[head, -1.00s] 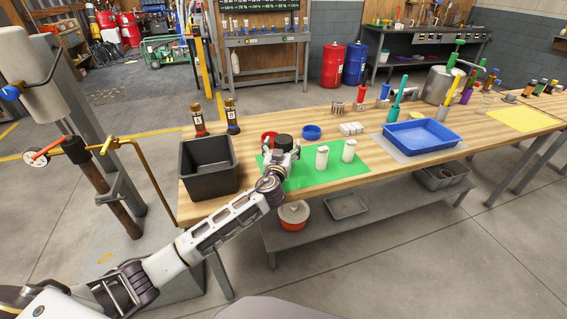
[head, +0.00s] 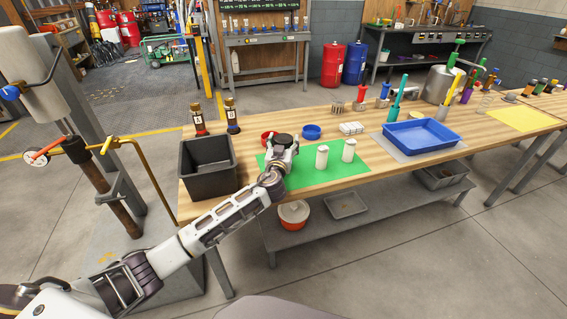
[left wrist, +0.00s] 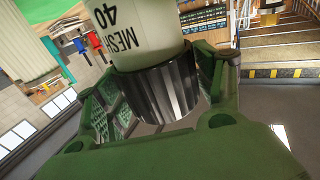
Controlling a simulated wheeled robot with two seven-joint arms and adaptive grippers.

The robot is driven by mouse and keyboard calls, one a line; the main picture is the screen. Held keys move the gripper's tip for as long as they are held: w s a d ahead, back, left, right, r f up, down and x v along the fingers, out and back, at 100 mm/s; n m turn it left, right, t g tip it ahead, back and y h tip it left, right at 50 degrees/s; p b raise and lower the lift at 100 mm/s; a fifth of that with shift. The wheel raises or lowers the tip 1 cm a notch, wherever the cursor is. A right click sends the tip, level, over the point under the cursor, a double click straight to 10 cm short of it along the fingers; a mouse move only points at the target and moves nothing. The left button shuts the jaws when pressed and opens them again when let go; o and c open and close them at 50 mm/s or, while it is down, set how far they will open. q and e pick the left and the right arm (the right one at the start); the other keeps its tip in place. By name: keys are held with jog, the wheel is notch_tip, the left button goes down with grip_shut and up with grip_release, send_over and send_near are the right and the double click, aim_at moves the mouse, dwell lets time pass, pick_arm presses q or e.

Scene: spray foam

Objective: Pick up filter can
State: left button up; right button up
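The filter can (left wrist: 137,30) is pale with dark "MESH 40" lettering and a ribbed dark cap (left wrist: 160,90). In the left wrist view it lies between the green finger pads, which sit close against both sides of the cap. In the head view its dark round cap (head: 284,139) shows at my left gripper (head: 286,150), over the green mat (head: 300,178). The gripper hides most of the can's body there, so I cannot tell whether its base touches the mat. My right gripper is out of view.
Two white cans (head: 322,157) (head: 348,150) stand right of the gripper. A black bin (head: 208,168) is at the left table end. A red ring-shaped dish (head: 268,137) and a blue dish (head: 312,131) lie behind. A blue tray (head: 421,136) is farther right.

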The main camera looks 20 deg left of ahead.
pick_arm(q)
jog(key=c, duration=1.2)
jog(key=shift+o, duration=0.2)
jog(key=shift+r, duration=0.2)
jog(key=shift+r, duration=0.55)
notch_tip(320, 180, up, 9)
jog(key=shift+f+p, duration=0.15)
jog(key=shift+p, duration=0.35)
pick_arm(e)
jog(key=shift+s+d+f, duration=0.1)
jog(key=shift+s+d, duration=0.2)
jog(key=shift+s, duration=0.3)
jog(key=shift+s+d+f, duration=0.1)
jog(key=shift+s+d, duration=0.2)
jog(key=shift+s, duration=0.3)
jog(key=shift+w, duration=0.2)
